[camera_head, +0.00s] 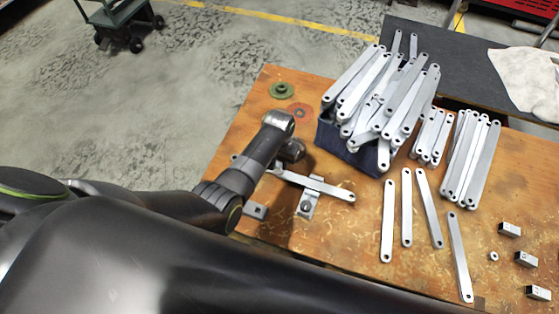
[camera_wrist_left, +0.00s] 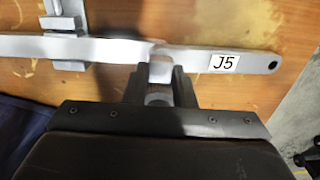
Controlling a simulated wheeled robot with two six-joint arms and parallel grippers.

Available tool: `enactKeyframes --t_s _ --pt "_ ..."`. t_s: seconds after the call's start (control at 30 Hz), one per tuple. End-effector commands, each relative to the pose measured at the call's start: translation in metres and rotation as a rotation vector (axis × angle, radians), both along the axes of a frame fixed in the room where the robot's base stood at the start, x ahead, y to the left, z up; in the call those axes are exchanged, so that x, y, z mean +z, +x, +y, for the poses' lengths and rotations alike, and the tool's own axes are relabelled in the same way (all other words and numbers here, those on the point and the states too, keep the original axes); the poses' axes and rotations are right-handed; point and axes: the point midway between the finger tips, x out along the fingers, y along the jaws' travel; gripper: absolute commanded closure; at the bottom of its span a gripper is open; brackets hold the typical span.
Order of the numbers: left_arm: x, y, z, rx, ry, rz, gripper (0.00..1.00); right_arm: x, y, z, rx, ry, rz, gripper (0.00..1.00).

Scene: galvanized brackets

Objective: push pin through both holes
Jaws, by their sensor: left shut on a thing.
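A flat grey metal bar (camera_head: 325,187) lies across a small metal fixture (camera_head: 308,208) near the table's front left edge. In the left wrist view the bar (camera_wrist_left: 110,50) carries a "J5" label (camera_wrist_left: 224,63) and has a hole at its right end; the fixture (camera_wrist_left: 65,22) is at its left. My left gripper (camera_wrist_left: 160,82) is shut on a small light metal piece (camera_wrist_left: 160,70) at the bar's near edge. Whether this is a pin or part of the bar I cannot tell. In the head view this gripper (camera_head: 279,167) is partly hidden. My right gripper is not in view.
A dark blue bin (camera_head: 345,150) heaped with bars stands behind. More bars (camera_head: 478,155) lie to its right, and several single bars (camera_head: 406,207) lie in front. Small blocks (camera_head: 525,259) and a ring (camera_head: 493,256) are at right. A green disc (camera_head: 282,90) is at the back left.

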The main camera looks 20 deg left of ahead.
Motion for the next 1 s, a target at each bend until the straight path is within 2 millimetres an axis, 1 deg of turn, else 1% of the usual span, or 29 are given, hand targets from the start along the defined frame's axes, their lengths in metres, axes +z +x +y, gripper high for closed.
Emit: enactKeyframes --t_s 0.4,0.87,0.9,1.0 --pt "-0.0107 0.0002 0.0001 0.0 0.0 0.0 1.0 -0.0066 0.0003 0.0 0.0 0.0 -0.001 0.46" --pt "-0.0112 0.0002 0.0001 0.0 0.0 0.0 1.0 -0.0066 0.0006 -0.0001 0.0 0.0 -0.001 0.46" --pt "-0.0113 0.0002 0.0001 0.0 0.0 0.0 0.72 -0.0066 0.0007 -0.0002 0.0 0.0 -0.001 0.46" --pt "-0.0113 0.0001 0.0001 0.0 0.0 0.0 0.59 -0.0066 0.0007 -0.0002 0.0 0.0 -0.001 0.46"
